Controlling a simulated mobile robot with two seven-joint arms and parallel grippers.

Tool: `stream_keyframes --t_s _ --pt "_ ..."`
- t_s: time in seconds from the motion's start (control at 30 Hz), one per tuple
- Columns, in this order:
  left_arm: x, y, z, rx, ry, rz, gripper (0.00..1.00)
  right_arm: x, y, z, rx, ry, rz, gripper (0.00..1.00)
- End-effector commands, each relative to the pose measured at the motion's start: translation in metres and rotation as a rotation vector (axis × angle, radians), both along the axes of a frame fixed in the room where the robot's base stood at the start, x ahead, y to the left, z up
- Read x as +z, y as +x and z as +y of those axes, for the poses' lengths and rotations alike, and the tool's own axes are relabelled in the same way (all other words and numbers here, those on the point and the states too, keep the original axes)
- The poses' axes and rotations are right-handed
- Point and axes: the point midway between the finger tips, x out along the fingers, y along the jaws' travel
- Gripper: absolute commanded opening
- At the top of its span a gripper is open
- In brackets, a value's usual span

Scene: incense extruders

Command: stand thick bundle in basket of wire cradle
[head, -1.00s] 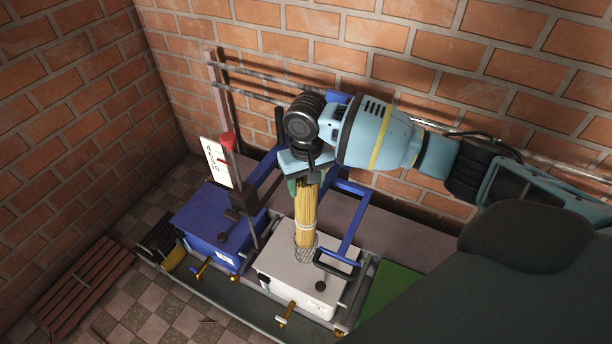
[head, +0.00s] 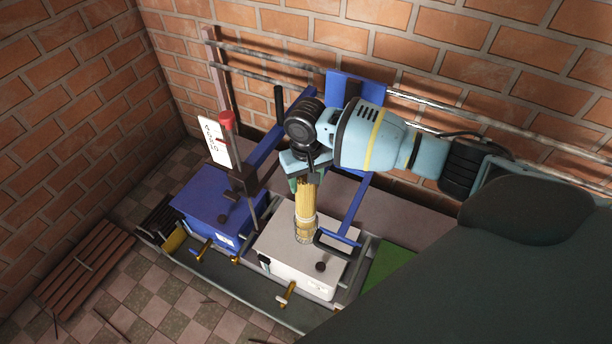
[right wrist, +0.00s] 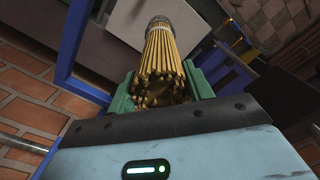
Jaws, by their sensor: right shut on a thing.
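The thick bundle (head: 306,203) of yellow-tan sticks stands nearly upright, its lower part inside the wire basket (head: 304,237) on the white box (head: 287,257). My right gripper (head: 303,176) is shut on its upper end from above. In the right wrist view the bundle (right wrist: 175,55) runs from between the green fingers (right wrist: 165,90) to the wire basket (right wrist: 158,21) at its far end. Whether the bundle's foot touches the basket floor is hidden. My left gripper is not in view.
A blue box (head: 212,213) with a red-topped post (head: 226,120) and a white card (head: 215,141) stands to the left. A blue frame (head: 352,212) rises close beside the basket on the right. The brick wall is behind. A slatted wooden piece (head: 85,267) lies on the tiled floor.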

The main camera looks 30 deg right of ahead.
Motion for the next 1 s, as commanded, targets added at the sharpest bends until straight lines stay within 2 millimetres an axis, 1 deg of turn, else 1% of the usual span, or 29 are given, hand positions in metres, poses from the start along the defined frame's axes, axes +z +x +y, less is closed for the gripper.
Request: stream_keyframes --t_s 0.3,0.33,0.5,0.8,0.87,1.0 --pt "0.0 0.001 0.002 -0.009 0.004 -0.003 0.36 0.0 0.001 0.0 0.0 0.001 -0.002 0.01" --pt "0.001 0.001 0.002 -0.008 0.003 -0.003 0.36 0.0 0.001 0.0 0.0 0.001 -0.002 0.55" --pt "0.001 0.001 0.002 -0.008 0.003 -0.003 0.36 0.0 0.001 0.0 0.0 0.001 -0.001 0.77" --pt "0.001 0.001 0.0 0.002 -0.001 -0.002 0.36 0.001 0.0 0.0 0.0 0.0 0.0 0.77" --pt "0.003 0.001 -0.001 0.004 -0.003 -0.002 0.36 0.005 0.0 0.0 -0.001 0.001 -0.001 0.77" --pt "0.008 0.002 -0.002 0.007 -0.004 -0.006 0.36 0.025 0.001 0.0 0.0 0.001 -0.003 0.77"
